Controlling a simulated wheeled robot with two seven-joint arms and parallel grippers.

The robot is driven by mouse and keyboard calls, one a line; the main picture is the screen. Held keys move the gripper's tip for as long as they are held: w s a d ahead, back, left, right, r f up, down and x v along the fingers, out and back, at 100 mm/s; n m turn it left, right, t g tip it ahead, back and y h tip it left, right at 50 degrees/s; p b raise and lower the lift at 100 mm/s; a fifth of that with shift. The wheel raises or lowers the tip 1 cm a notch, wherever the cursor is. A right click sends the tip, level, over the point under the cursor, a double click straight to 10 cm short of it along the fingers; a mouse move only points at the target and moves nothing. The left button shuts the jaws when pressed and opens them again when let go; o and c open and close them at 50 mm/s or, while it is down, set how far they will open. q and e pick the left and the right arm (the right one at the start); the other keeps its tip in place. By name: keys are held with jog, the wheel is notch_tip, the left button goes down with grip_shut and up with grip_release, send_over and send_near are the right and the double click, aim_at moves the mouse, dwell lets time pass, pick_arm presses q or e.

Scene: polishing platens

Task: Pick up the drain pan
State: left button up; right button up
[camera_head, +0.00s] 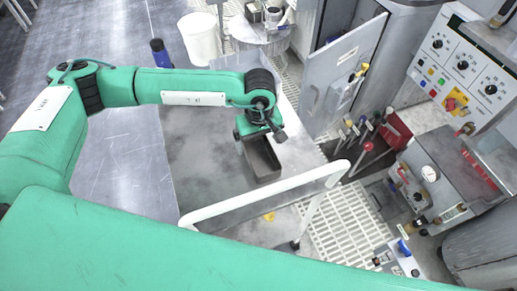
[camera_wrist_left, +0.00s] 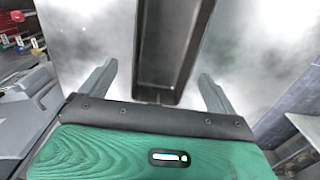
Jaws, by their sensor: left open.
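The drain pan (camera_head: 263,162) is a narrow, dark grey, open tray with a raised rim. It lies on the grey surface near the middle of the head view, partly hidden by my left gripper (camera_head: 259,136) at its far end. In the left wrist view the pan (camera_wrist_left: 172,52) runs up and away between the two spread fingers of my left gripper (camera_wrist_left: 157,72). The fingers are open, with a gap on each side of the pan; I see no contact. My right gripper is not in view.
A white handrail (camera_head: 262,192) stands in front of the pan. A white bucket (camera_head: 200,38) and a blue bottle (camera_head: 160,52) are behind my left arm. An open cabinet door (camera_head: 338,75), colored-knob levers (camera_head: 366,146) and a control panel (camera_head: 463,62) are at right.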

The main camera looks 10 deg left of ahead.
aim_at(259, 154)
pick_arm(q)
notch_tip(259, 154, down, 2)
jog(key=shift+s+f+p, duration=0.15)
jog(key=shift+f+p, duration=0.05)
jog(key=shift+p, duration=0.1)
jog(key=shift+f, duration=0.45)
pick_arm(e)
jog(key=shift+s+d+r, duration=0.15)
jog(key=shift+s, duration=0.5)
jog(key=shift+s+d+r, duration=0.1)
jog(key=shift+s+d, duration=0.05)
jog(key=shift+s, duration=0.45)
pick_arm(q)
jog(key=shift+c, duration=0.2)
jog(key=c, duration=1.1)
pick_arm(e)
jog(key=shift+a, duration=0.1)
pick_arm(q)
jog(key=shift+r, duration=0.15)
